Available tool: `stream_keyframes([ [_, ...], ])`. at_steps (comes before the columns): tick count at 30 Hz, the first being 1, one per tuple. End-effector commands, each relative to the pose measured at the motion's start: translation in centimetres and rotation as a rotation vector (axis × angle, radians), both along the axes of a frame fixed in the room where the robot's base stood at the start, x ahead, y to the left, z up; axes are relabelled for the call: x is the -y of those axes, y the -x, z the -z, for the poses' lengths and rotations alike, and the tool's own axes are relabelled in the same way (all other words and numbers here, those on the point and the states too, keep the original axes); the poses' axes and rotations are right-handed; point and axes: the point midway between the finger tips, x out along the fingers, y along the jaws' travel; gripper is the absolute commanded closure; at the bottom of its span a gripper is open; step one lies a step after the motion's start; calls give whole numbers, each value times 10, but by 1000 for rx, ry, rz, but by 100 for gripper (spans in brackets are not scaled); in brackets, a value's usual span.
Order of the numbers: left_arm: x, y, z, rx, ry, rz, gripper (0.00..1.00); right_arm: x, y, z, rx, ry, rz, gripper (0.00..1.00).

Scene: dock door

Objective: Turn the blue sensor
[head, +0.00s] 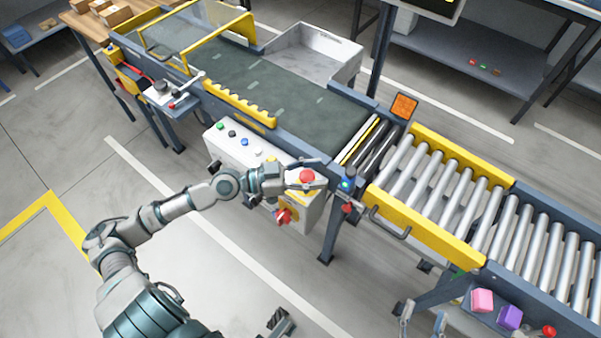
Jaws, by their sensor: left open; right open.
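The blue sensor (347,184) is a small dark blue block with a lit spot, mounted on the conveyor's near edge by the gap before the rollers. My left gripper (323,177) is open and reaches over the white control box, its fingertips just left of the sensor. A small gap seems to lie between them, but contact is hard to judge. My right gripper (423,320) is open and empty at the bottom edge, below the roller section.
A red mushroom button (306,176) on the control box (237,147) lies under the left fingers. A red rotary switch (284,216) is on its front. An orange reflector (404,105) stands across the belt. Pink (482,300) and purple (510,317) blocks lie at lower right.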

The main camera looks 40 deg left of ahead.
Motion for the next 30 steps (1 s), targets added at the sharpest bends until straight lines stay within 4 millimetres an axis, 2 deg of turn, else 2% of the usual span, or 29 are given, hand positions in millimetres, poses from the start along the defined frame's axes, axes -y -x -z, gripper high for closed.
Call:
stream_keyframes([
  [10, -23, 21, 1, -1, -1, -1, 48, 1, 0, 0, 0, -1, 0, 39],
  [30, -25, 22, 0, 1, -1, -1, 48, 0, 0, 0, 1, 0, 0, 39],
])
